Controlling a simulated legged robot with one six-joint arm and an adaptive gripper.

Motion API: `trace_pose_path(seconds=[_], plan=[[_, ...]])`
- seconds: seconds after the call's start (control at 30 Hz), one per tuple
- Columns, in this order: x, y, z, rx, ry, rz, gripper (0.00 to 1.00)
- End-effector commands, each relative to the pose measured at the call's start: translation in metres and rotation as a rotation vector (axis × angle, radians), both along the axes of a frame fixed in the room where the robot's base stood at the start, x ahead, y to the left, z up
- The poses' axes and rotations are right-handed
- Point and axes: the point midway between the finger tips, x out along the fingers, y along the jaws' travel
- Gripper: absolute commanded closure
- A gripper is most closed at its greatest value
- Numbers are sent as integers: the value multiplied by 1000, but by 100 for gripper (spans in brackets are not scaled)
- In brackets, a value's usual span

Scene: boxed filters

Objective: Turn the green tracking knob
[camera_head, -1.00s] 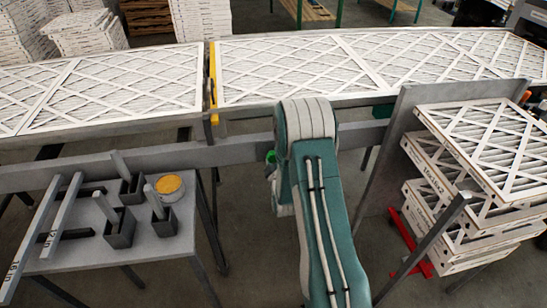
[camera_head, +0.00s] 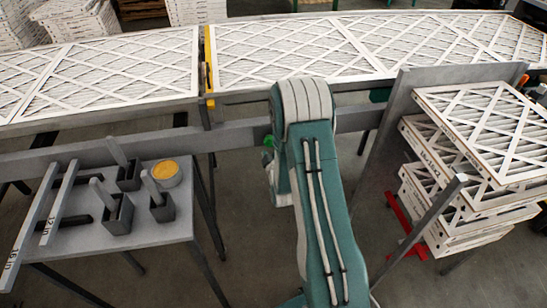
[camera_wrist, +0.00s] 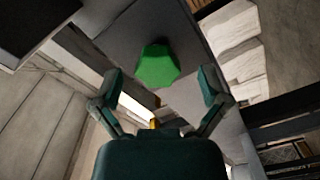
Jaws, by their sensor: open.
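The green tracking knob (camera_wrist: 159,66) is a faceted green piece on a grey surface in the upper middle of the wrist view. My gripper (camera_wrist: 160,88) is open, its two teal fingers spread to the left and right of and below the knob in that view. The knob appears just beyond the fingertips, and I see no contact. In the head view a small bit of green (camera_head: 268,141) shows at the left edge of my arm, by the grey rail. My arm hides most of that spot, and the gripper is not visible there.
A filter conveyor (camera_head: 120,120) runs across the back. A grey side table (camera_head: 140,232) with holders and a yellow-topped round can (camera_head: 167,173) stands left. Stacked boxed filters (camera_head: 470,150) stand right behind a grey panel (camera_head: 405,125). Floor is open between table and arm.

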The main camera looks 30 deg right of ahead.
Motion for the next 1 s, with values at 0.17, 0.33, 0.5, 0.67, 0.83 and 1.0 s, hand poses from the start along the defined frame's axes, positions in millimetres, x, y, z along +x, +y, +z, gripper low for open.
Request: trace_pose_path(seconds=[0.17,0.33,0.5,0.67,0.83,1.0], plan=[[-38,11,-1,1,4,0,5],[-69,21,-1,0,4,1,5],[-89,27,-1,0,3,2,5],[-94,29,-1,-1,1,1,5],[-94,29,-1,-1,1,1,5],[-94,29,-1,-1,1,1,5]])
